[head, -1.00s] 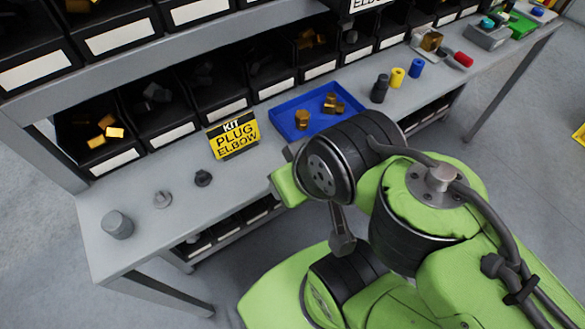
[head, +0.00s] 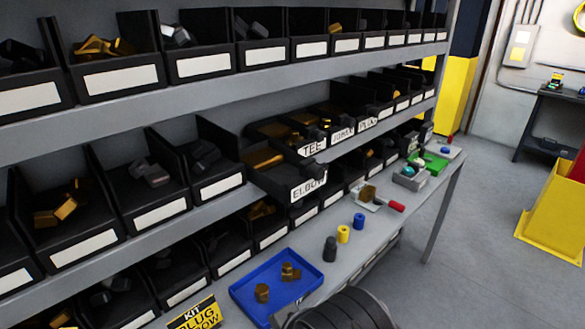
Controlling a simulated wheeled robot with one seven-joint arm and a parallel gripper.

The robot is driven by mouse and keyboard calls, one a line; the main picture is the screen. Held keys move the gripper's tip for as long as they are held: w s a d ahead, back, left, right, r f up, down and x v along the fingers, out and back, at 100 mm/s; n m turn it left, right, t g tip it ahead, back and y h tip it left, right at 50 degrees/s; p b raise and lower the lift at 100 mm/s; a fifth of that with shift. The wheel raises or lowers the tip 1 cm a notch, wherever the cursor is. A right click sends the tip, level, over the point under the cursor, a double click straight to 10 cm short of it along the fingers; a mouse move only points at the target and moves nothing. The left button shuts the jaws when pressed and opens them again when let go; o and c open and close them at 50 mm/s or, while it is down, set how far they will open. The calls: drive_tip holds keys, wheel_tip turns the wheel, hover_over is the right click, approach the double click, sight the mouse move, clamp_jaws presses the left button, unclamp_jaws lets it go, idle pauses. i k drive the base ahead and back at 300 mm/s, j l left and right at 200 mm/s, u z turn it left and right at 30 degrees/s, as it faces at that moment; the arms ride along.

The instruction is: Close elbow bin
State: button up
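The elbow bin (head: 288,182) is a black bin with a white ELBOW label, on the middle shelf near the centre of the head view. It juts out past the shelf edge, clearly further than the plain bins to its left. Brass-coloured pieces show at its back, partly hidden by its walls. My gripper is not in view. Only a dark rounded part of my arm shows at the bottom edge, well below the bin, with nothing of mine touching it.
The TEE bin (head: 312,147) sits just right of and behind the elbow bin. The worktop below holds a blue tray (head: 240,291) with brass parts, a yellow-black kit sign (head: 194,315), small cylinders (head: 343,234) and a red-handled tool (head: 390,204). Open floor lies right.

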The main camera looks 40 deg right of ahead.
sight(288, 177)
drive_tip(key=l+z, duration=0.15)
drive_tip(key=z, duration=0.2)
drive_tip(key=k+l+z, duration=0.1)
drive_tip(key=z, duration=0.25)
